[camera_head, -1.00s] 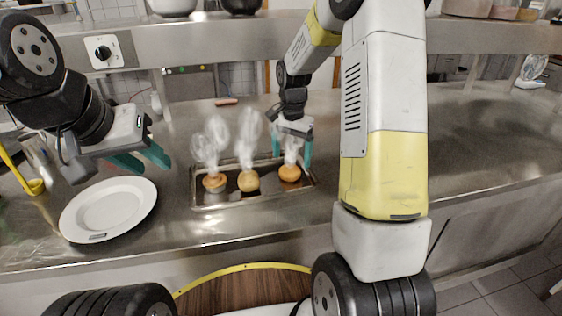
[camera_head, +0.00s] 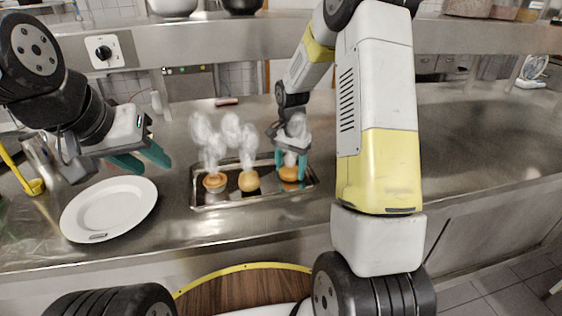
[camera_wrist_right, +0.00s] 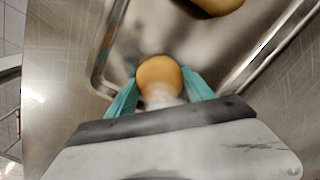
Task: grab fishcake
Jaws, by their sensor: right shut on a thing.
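Several small round golden-brown fishcakes sit in a row in a shallow metal tray (camera_head: 235,199), with steam rising. The left fishcake (camera_head: 215,182) and the middle fishcake (camera_head: 249,181) stand free of any gripper. My right gripper (camera_head: 290,170) is down at the tray's right end, its teal fingers shut on the right fishcake (camera_head: 289,174). In the right wrist view that fishcake (camera_wrist_right: 159,76) sits between the two fingertips (camera_wrist_right: 160,90); part of another fishcake (camera_wrist_right: 218,4) shows at the top. My left gripper (camera_head: 146,163) is open and empty above the counter, near the plate.
An empty white plate (camera_head: 108,208) lies on the steel counter left of the tray. A yellow-handled utensil (camera_head: 20,174) and a metal container are at the far left. A shelf (camera_head: 200,45) runs across the back. The counter (camera_head: 480,150) at right is clear.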

